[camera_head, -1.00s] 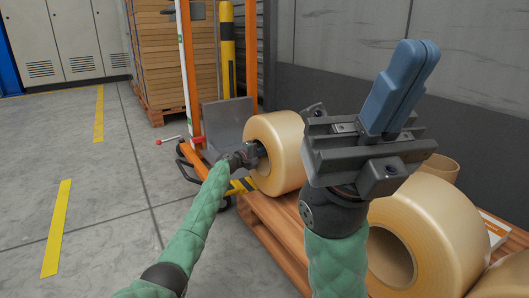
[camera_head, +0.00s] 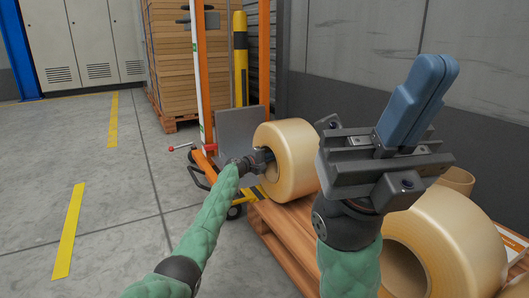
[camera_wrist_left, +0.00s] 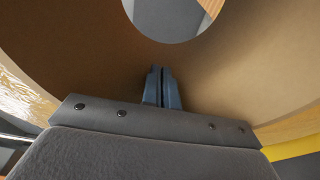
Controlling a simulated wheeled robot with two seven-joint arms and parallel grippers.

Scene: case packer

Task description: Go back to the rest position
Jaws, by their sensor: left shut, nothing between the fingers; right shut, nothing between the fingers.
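My right gripper (camera_head: 428,90) is raised in front of me, its blue fingers pressed together and pointing up, with nothing between them. My left arm reaches forward to the tan film roll (camera_head: 298,162) on the wooden pallet. My left gripper (camera_head: 262,158) is at the open core on the roll's left face; its tips are hidden there in the head view.
A larger film roll (camera_head: 455,240) lies on the pallet (camera_head: 283,240) below my right gripper. An orange lift (camera_head: 205,80) stands behind the first roll, near a yellow-black post (camera_head: 240,60) and stacked boxes (camera_head: 170,55). The grey floor (camera_head: 130,190) at left is clear.

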